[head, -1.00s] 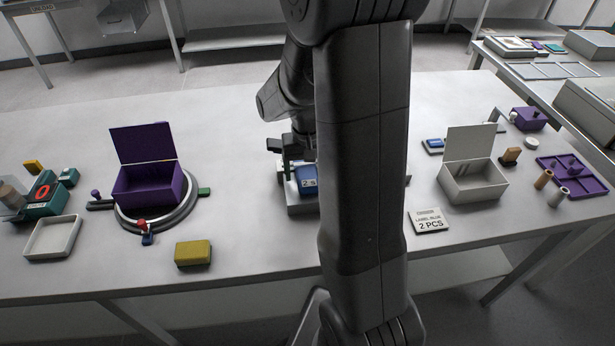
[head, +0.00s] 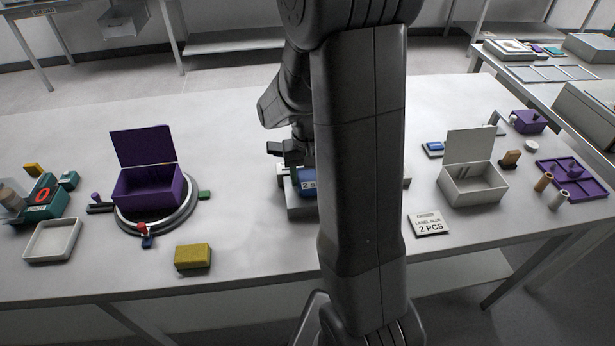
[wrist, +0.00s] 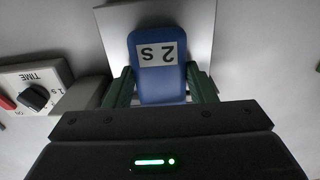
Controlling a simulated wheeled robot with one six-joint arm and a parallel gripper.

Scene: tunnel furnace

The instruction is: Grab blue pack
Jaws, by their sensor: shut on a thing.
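The blue pack (wrist: 157,92) has a white label reading "2 s", upside down in the wrist view. It lies on a light grey plate (wrist: 112,22). My gripper (wrist: 160,86) is shut on the pack, with one dark green finger against each side. In the head view the blue pack (head: 308,184) shows beside my arm, and my gripper (head: 291,160) is just above and behind it. My arm hides the right part of the pack and its stand.
A timer box (wrist: 36,88) with a dark knob and red button is left of the pack. On the table are an open purple box (head: 148,188), a yellow block (head: 192,256), an open grey box (head: 474,187) and a "LABEL BLUE 2 PCS" card (head: 429,224).

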